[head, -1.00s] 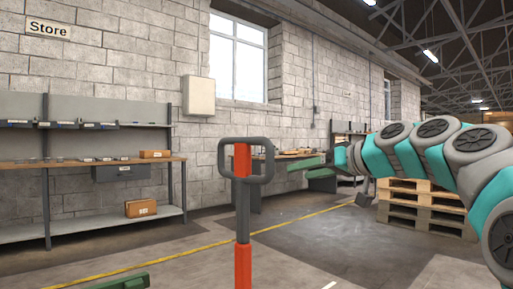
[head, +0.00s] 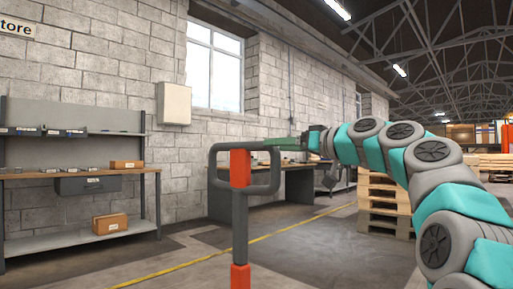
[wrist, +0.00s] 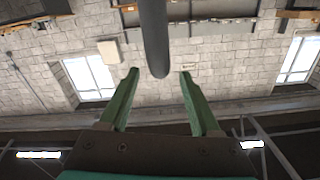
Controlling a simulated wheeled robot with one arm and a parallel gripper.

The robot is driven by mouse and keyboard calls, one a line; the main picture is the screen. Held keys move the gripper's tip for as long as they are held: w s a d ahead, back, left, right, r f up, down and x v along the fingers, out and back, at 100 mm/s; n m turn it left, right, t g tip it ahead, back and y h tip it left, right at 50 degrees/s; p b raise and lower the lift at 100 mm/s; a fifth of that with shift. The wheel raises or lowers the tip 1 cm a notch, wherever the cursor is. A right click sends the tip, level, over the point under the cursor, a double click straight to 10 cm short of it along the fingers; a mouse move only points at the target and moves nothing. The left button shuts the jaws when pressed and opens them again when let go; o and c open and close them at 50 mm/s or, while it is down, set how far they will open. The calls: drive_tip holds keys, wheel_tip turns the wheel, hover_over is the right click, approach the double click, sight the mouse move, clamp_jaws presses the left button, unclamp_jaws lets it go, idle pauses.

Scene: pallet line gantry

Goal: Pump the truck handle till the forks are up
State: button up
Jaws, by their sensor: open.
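The truck handle (head: 240,205) stands upright in the head view, a grey and orange-red shaft with a dark grey loop grip on top. My gripper (head: 272,144) reaches in from the right, its green fingers meeting the upper right corner of the loop in the picture. In the wrist view my gripper (wrist: 159,72) is open. A dark rounded bar of the handle (wrist: 154,38) comes down from the top, its end between the two fingertips. It shows a gap to each finger. The truck's forks and body are out of view.
A workbench (head: 80,172) with boxes stands along the block wall at left. Another table (head: 298,168) stands behind the handle. Stacked wooden pallets (head: 380,200) are at right, behind my arm. A yellow line (head: 290,230) crosses the open floor.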

sight(261, 146)
drive_tip(key=shift+p+x, duration=0.5)
drive_tip(key=shift+x, duration=3)
clamp_jaws()
